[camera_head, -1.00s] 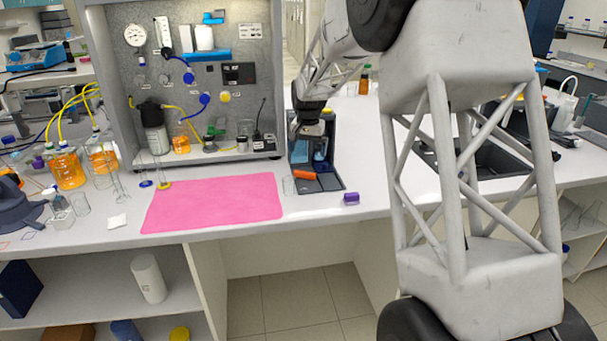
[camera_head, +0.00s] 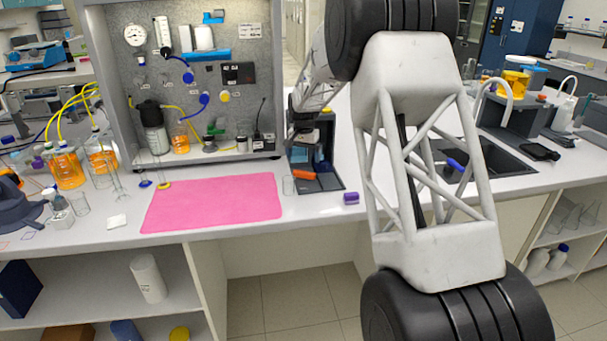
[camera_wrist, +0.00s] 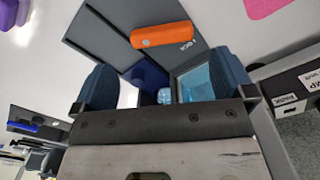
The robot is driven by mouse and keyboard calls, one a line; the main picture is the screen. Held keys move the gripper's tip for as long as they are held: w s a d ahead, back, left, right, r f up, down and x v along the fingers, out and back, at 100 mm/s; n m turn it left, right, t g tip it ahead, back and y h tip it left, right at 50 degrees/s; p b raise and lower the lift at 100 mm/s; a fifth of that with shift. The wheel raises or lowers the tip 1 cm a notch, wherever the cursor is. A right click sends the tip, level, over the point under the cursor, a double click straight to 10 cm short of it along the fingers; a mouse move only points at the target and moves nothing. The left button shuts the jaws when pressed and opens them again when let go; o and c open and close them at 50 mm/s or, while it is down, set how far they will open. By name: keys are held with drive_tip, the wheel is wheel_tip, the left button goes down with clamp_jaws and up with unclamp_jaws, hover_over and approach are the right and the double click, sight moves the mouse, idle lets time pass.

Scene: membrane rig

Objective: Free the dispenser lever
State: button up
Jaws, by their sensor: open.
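I cannot single out a dispenser lever in either view. A purple-blue item (camera_wrist: 148,76) and a light blue item (camera_wrist: 164,96) show between the fingers, partly hidden by the gripper.
The panel rig (camera_head: 115,65), with gauges, tubing and bottles, stands left of the tray. A pink mat (camera_head: 212,203) lies in front of it.

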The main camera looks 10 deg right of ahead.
sight(303, 173)
drive_tip(key=shift+f, duration=3.85)
drive_tip(key=c, duration=0.6)
drive_tip(key=shift+s+n, duration=0.1)
drive_tip(key=shift+n, duration=0.3)
drive_tip(key=n, duration=0.2)
drive_tip(key=s+n, duration=0.1)
drive_tip(key=n, duration=0.2)
drive_tip(key=shift+d, duration=0.1)
drive_tip(key=n, duration=0.4)
drive_tip(key=s+n, duration=0.1)
drive_tip(key=n, duration=0.1)
drive_tip(key=shift+d, duration=0.35)
